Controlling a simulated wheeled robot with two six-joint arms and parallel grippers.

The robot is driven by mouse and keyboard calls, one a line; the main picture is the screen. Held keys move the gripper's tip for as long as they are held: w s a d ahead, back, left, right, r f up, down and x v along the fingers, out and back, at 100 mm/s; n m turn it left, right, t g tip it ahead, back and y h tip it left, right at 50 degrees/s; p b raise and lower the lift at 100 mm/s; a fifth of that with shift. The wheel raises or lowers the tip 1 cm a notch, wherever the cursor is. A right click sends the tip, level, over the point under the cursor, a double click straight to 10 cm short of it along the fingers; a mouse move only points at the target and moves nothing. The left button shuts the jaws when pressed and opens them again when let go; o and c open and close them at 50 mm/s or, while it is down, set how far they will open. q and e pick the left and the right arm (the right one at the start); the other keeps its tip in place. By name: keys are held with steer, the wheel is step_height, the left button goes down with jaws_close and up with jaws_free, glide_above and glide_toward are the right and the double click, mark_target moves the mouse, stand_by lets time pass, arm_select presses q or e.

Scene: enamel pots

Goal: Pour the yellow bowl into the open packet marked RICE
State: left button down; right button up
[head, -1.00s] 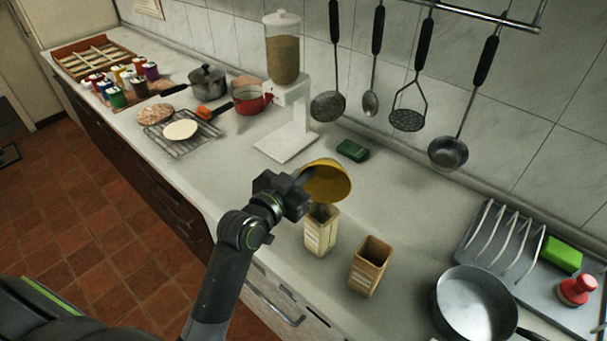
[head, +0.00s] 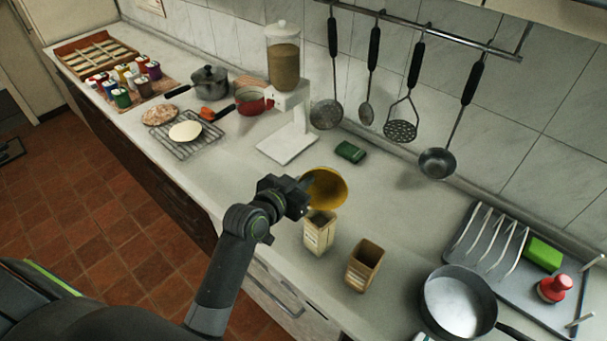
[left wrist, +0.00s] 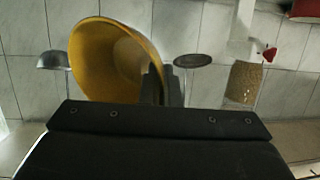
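The yellow bowl (head: 328,187) is held tilted steeply on its side, just above a cream packet (head: 318,236) with an open top. My left gripper (head: 306,185) is shut on the bowl's rim. In the left wrist view the bowl (left wrist: 95,60) shows its yellow inside, and the gripper finger (left wrist: 173,86) is at its right edge. No falling stream is clear. A browner open packet (head: 364,268) stands upright to the right. The print on both packets is too small to read, so I cannot tell which is marked RICE. My right gripper is out of view.
A grain dispenser (head: 285,90) stands behind, with a green block (head: 350,152) near it. A steel pan (head: 457,302) and a dish rack (head: 500,250) are at the right. Utensils hang on the wall. The counter left of the packets is clear.

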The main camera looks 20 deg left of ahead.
arm_select(q)
steer(key=shift+r+g+p, duration=0.45)
steer(key=shift+g+p, duration=0.15)
steer(key=shift+p, duration=1.05)
steer(key=shift+f+n+g, duration=0.1)
steer(key=shift+n+g, duration=0.2)
steer(key=shift+g, duration=0.4)
